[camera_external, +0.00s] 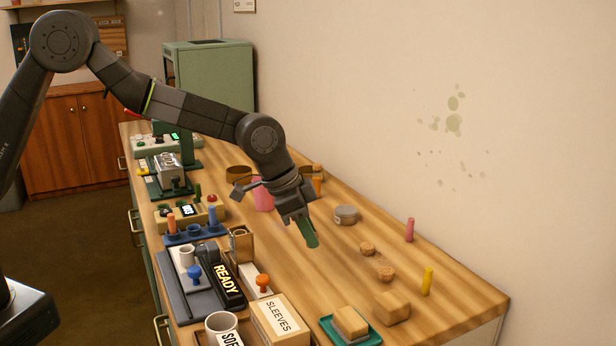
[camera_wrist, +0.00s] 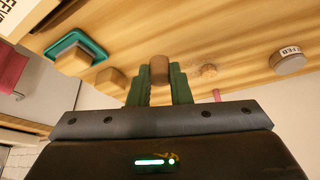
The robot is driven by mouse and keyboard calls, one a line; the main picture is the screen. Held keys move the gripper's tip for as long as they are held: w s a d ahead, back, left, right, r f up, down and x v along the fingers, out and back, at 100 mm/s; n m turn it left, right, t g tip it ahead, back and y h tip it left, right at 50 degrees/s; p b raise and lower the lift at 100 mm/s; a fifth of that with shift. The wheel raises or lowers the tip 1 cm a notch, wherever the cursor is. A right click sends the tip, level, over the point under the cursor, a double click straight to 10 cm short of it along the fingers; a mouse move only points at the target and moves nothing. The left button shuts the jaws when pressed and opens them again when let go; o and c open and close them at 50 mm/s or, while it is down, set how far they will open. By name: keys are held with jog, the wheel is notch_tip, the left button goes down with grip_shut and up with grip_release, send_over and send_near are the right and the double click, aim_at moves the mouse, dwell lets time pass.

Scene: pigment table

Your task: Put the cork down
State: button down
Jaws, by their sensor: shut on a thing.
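My gripper (camera_external: 307,233) is above the wooden table, its green fingers pointing down. In the wrist view its two fingers (camera_wrist: 159,90) are shut on a brown cork (camera_wrist: 160,67), which sits between the fingertips. The held cork is hidden by the fingers in the outside view. Other cork pieces, one nearer the wall (camera_external: 367,248) and one closer to the front (camera_external: 386,273), lie on the table to the right of my gripper. Whether the held cork touches the table cannot be told.
A round tin (camera_external: 346,215) stands behind the gripper. A pink stick (camera_external: 409,230) and a yellow stick (camera_external: 427,282) stand near the wall. A wooden block (camera_external: 391,307), a teal tray (camera_external: 329,325) and a SLEEVES box (camera_external: 281,320) are at the front. Bare wood lies between.

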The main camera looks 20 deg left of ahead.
jog(key=w+d+r+p, duration=0.1)
jog(key=w+d+r, duration=0.1)
jog(key=w, duration=0.2)
notch_tip(320, 180, up, 2)
jog(key=n+t+p, duration=0.1)
jog(key=n+p, duration=0.2)
jog(key=p, duration=0.3)
send_over(349, 209)
jog(key=s+a, duration=0.1)
jog(key=shift+y, duration=0.3)
notch_tip(349, 209, down, 5)
jog(key=b, duration=0.5)
jog(key=shift+a, duration=0.1)
jog(key=shift+f+p, duration=0.65)
jog(key=shift+f, duration=1.65)
jog(key=c, duration=1.3)
grip_release()
jog(key=shift+c, duration=0.2)
